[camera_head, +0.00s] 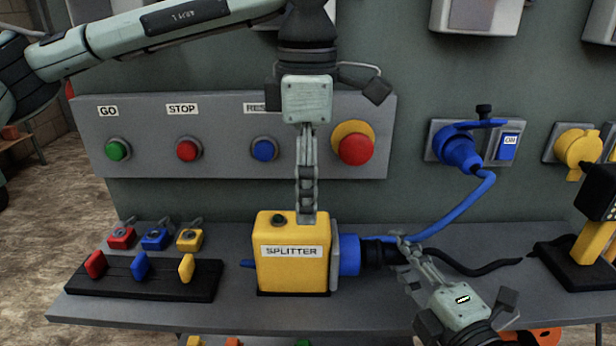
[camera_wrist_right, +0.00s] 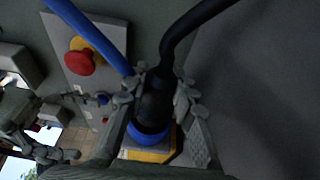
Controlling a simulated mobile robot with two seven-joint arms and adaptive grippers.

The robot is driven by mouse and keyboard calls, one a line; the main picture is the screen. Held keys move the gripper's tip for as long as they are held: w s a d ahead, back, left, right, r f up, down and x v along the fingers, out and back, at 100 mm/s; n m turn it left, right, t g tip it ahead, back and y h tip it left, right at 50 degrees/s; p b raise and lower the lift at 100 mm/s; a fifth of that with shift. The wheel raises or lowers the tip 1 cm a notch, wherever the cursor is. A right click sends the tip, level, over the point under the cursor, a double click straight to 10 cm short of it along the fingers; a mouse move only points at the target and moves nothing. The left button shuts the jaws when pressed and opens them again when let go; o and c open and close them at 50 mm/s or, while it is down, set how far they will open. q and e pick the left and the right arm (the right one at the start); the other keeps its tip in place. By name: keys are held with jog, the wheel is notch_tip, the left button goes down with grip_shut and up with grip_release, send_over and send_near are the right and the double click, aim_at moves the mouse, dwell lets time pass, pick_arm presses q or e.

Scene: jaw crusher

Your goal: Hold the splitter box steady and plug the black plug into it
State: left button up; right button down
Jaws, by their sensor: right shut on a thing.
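The yellow splitter box (camera_head: 292,268) stands on the grey shelf, with a blue socket (camera_head: 348,255) on its right side. My left gripper (camera_head: 307,212) points straight down with its fingertips at the box's top. It is seen edge-on, so its opening is hidden. The black plug (camera_head: 374,254) lies in line with the blue socket and meets its mouth; how deep it sits is hidden. My right gripper (camera_head: 402,247) is shut on the black plug. In the right wrist view the plug (camera_wrist_right: 155,103) is between the fingers, against the blue socket ring (camera_wrist_right: 148,134).
The black cable (camera_head: 480,268) trails right along the shelf (camera_head: 240,310). A blue cable (camera_head: 455,217) hangs from the blue wall connector (camera_head: 458,150) down behind the plug. A black rack with coloured tags (camera_head: 140,267) and several small padlocks (camera_head: 155,238) stand left.

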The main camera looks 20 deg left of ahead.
aim_at(307, 246)
pick_arm(q)
notch_tip(307, 246, down, 10)
jog(key=shift+f, duration=0.25)
jog(key=shift+c, duration=0.2)
jog(key=c, duration=1.7)
jog(key=shift+c, duration=0.2)
dwell(1.3)
